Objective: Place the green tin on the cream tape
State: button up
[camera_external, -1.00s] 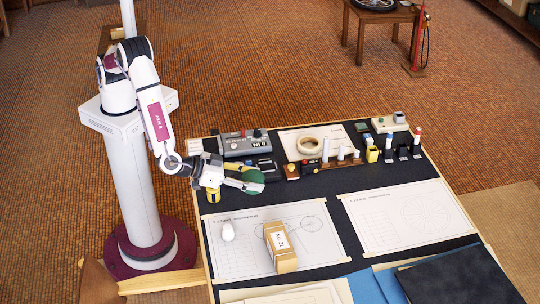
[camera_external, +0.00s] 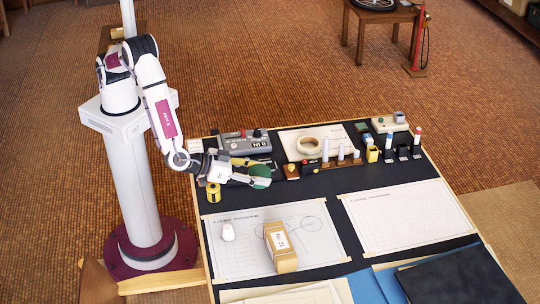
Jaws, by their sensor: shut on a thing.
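The green tin (camera_external: 261,171) is between the fingertips of my gripper (camera_external: 255,176), which is shut on it. My gripper holds it over the dark board, near the left part of the back row of items. The fingers hide part of the tin. The cream tape (camera_external: 309,146) is a ring lying flat on a white sheet at the back middle of the board, to the right of and behind my gripper. My gripper and the tin are apart from it.
A grey device (camera_external: 243,143) stands behind my gripper. A wooden rack with white cylinders (camera_external: 341,154) stands right of it, in front of the tape. A yellow roll (camera_external: 213,193) is at left.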

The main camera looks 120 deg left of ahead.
jog(key=s+a+r+n+g+y, duration=0.1)
jog(key=a+r+n+g, duration=0.1)
jog(key=a, duration=3.3)
jog(key=shift+s+r+n+g+y, duration=0.2)
jog(key=shift+r+n+g+y, duration=0.15)
jog(key=shift+r, duration=0.2)
send_over(309, 143)
jog(key=shift+f, duration=3.15)
jog(key=shift+f, duration=1.9)
jog(key=shift+s, duration=0.1)
